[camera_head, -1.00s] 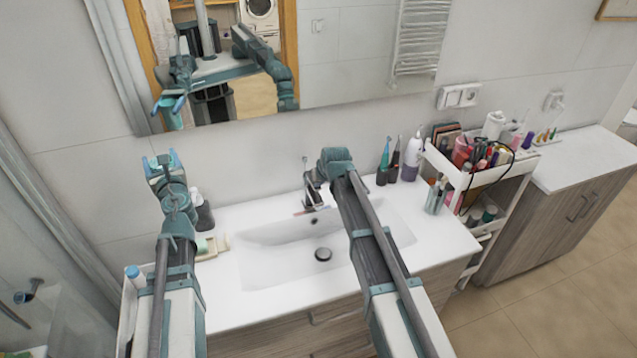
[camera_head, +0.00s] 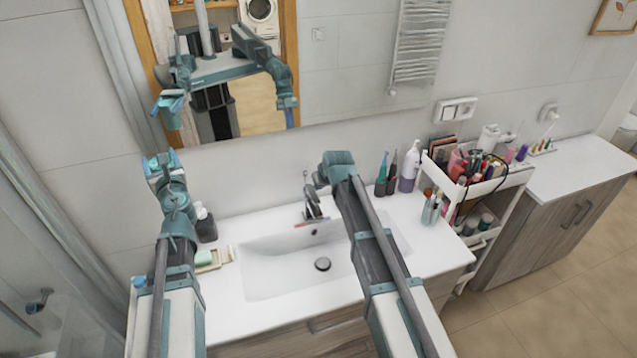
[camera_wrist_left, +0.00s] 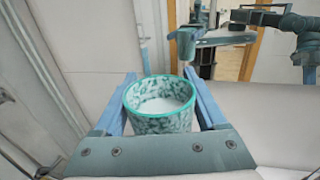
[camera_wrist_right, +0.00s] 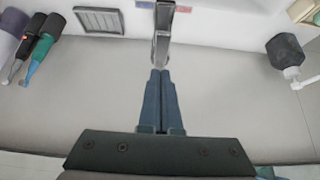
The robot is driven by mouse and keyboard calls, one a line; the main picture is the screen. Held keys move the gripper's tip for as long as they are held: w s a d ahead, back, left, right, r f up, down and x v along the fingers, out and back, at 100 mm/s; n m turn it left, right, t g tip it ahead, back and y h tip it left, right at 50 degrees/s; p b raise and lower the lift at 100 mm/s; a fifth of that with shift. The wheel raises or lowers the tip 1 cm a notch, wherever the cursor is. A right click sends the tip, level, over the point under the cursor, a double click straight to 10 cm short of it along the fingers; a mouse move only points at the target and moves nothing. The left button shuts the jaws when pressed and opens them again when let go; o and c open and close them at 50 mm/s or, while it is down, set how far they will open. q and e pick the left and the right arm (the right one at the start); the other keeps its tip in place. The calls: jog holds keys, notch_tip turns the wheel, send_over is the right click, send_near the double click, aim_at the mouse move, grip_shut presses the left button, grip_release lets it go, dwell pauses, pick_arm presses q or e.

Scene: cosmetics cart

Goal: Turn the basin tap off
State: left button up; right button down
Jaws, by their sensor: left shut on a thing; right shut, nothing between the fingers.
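The silver basin tap (camera_head: 313,208) stands at the back of the white basin (camera_head: 285,270), with its lever sticking up. No water stream shows below it. My right gripper (camera_head: 320,180) is shut and empty, just right of the lever in the head view. In the right wrist view its closed fingertips (camera_wrist_right: 160,75) point at the tap's metal lever (camera_wrist_right: 162,45); I cannot tell whether they touch. My left gripper (camera_head: 158,165) is away to the left of the basin. In the left wrist view it is shut on a green-speckled cup (camera_wrist_left: 160,118), held upright with pale contents.
A dark soap dispenser (camera_head: 205,225) and a soap dish (camera_head: 213,260) are left of the basin. Toothbrushes (camera_head: 382,175) and a white-purple bottle (camera_head: 409,168) stand right of the tap. A crowded white cart (camera_head: 480,188) is further right. The mirror (camera_head: 360,60) hangs behind.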

jog(key=p+v, duration=0.4)
jog(key=v, duration=0.2)
jog(key=shift+s+d, duration=0.15)
jog(key=shift+s, duration=0.3)
jog(key=shift+r, duration=0.15)
jog(key=s+d+f+g+h+b, duration=0.1)
jog(key=s+f+b, duration=0.4)
jog(key=s, duration=0.5)
jog(key=s+d+f+g+h+b, duration=0.1)
jog(key=s+f+g+b, duration=0.2)
jog(key=s+f+b, duration=0.3)
jog(key=s+d+f+g+h+b, duration=0.1)
jog(key=s+f+g+b, duration=0.2)
jog(key=s+f+b, duration=0.3)
jog(key=s+f, duration=0.4)
jog(key=s, duration=0.5)
jog(key=shift+h, duration=0.3)
